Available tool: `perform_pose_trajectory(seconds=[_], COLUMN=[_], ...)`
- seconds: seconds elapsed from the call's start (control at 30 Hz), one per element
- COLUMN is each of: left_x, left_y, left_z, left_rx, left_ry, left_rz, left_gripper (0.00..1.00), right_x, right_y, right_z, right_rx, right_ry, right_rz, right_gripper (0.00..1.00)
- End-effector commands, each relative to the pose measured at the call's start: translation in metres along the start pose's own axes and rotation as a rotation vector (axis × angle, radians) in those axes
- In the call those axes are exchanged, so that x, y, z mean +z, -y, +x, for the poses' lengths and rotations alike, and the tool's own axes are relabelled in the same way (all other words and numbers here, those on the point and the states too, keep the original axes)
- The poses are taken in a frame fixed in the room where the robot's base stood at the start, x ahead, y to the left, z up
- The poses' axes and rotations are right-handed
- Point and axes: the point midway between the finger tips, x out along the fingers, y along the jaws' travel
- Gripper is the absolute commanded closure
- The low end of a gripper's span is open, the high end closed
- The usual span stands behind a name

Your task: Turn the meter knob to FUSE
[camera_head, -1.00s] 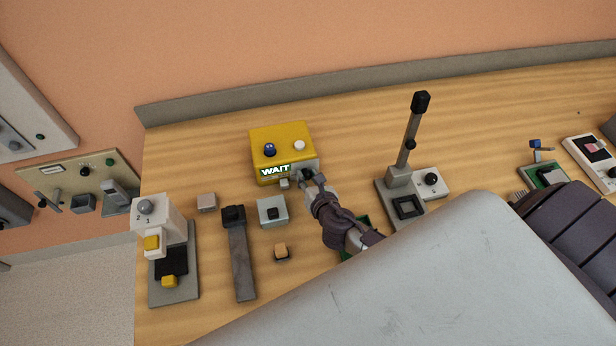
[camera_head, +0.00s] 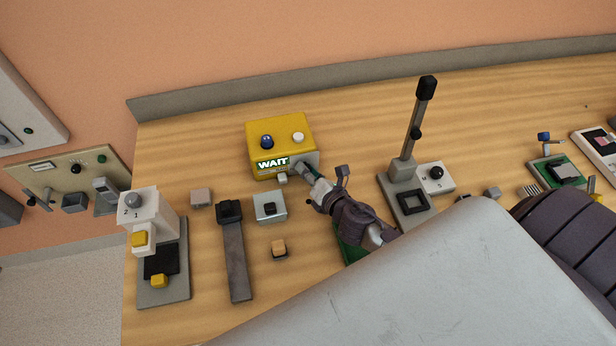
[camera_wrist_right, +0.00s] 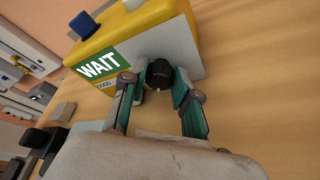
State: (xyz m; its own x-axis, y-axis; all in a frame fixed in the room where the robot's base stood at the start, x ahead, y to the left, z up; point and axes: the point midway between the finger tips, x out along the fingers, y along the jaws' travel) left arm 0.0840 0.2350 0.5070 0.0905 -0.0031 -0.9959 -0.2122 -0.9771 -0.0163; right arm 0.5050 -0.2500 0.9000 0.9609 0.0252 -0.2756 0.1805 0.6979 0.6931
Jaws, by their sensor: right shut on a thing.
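The yellow meter (camera_head: 281,135) stands on the wooden bench by the back wall. Its lit green display (camera_head: 273,163) reads WAIT. A blue knob (camera_head: 267,141) and a white knob (camera_head: 298,137) sit on its top. My right gripper (camera_head: 311,172) reaches its grey front. In the right wrist view, the gripper (camera_wrist_right: 157,88) is shut on a black round knob (camera_wrist_right: 160,74) on that front, beside the display, with one finger on each side. The knob's markings cannot be read. My left gripper is not in view.
A lever stand (camera_head: 408,170) with a tall black-tipped handle is right of my gripper. A grey box with a black button (camera_head: 269,207), a dark bar (camera_head: 234,250) and a white-and-yellow press (camera_head: 150,225) stand to the left. Bare bench lies right of the meter.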

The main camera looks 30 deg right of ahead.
Motion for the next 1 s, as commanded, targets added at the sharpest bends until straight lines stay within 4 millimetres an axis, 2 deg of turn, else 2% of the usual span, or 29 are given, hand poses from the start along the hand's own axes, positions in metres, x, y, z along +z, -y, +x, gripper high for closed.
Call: perform_pose_trajectory(seconds=[0.03,0.4,0.7,1.0], left_x=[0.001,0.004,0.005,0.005], left_y=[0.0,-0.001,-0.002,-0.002], left_z=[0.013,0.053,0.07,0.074], left_rx=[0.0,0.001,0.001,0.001], left_ry=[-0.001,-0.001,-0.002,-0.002], left_rz=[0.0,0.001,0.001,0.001], left_gripper=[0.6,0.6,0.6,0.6], right_x=[-0.005,-0.004,-0.003,-0.002], right_y=[0.006,0.006,0.006,0.005], right_z=[0.002,0.002,0.001,0.001], right_rx=[0.016,0.137,0.194,0.212], right_ry=[0.0,0.001,0.0,0.0], right_rz=[0.041,0.331,0.47,0.517], right_gripper=[1.0,1.0,1.0,1.0])
